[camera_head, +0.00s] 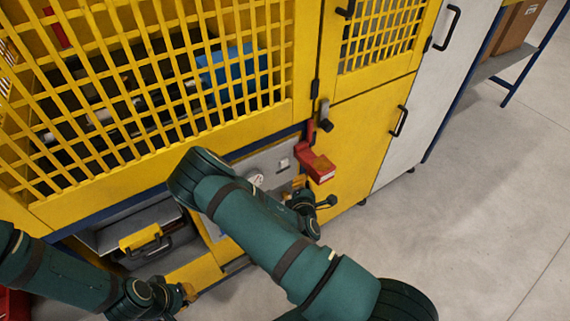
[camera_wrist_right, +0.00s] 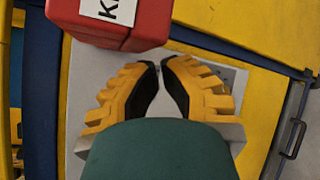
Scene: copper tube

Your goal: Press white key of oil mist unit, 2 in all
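A grey panel (camera_head: 264,160) sits low on the yellow machine. A small white square key (camera_head: 284,163) and a round white dial (camera_head: 257,181) show on it, partly crowded by my right arm. My right gripper (camera_head: 300,182) is in front of the panel, right of and below the white key. In the right wrist view its two yellow fingers (camera_wrist_right: 160,66) meet almost tip to tip with nothing between them, over the grey panel (camera_wrist_right: 80,80). No white key can be made out there. My left gripper (camera_head: 187,292) is low at the left, mostly hidden by its wrist.
A red box (camera_head: 318,165) with a white label juts out beside my right gripper; it also fills the top of the right wrist view (camera_wrist_right: 112,28). Yellow mesh doors (camera_head: 150,90) stand above. A yellow-topped case (camera_head: 140,238) sits lower left. Open floor (camera_head: 480,190) lies right.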

